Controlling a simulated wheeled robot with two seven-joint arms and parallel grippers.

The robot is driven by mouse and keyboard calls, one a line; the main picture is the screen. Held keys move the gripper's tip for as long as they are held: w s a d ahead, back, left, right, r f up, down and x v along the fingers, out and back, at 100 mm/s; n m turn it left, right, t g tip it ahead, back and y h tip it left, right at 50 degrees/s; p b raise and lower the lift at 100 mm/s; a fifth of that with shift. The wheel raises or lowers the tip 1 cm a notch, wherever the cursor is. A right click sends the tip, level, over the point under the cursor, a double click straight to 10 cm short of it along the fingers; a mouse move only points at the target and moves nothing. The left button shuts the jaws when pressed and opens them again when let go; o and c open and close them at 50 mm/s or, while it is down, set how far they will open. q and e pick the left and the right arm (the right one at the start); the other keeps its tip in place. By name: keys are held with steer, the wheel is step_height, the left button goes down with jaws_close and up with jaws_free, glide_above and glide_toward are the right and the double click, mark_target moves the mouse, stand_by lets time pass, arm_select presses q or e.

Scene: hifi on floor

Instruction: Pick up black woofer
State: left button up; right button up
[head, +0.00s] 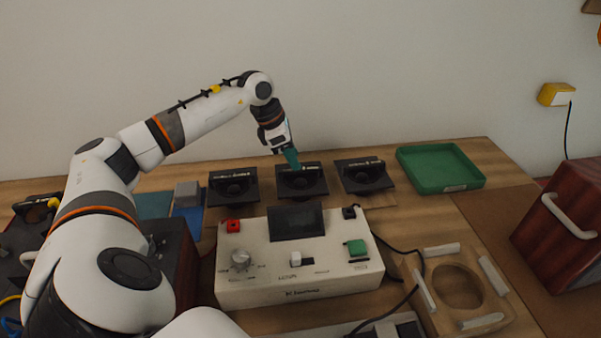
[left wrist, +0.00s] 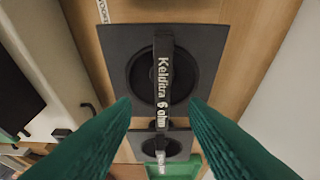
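Three black woofers stand in a row at the back of the wooden table: left (head: 233,187), middle (head: 301,184) and right (head: 363,178). Each is a square plate with a round cone and a raised bar across it. My left gripper (head: 291,157) points down just above the middle woofer. In the left wrist view, its green fingers (left wrist: 160,108) are spread either side of the lettered bar of a large woofer (left wrist: 200,65), with nothing held. Whether the fingertips touch the plate cannot be told. Another woofer (left wrist: 176,146) lies beyond it. My right gripper is not in view.
A green tray (head: 440,168) stands right of the woofers. A white control box (head: 298,284) stands in front, with cables at its right. A wooden holder with a round recess (head: 497,318) is at front right. A red-brown cabinet (head: 572,225) is at far right. The wall is behind.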

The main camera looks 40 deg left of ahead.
mark_target(301, 182)
arm_select(q)
steer(key=x, duration=0.5)
steer(key=shift+a+f+p, duration=0.1)
steer(key=shift+a+p, duration=0.1)
steer(key=shift+p, duration=0.1)
steer(key=shift+f, duration=0.2)
steer(key=shift+c, duration=0.2)
jaws_close()
stand_by(1.4)
steer(key=shift+w+r, duration=0.1)
steer(key=shift+r, duration=0.1)
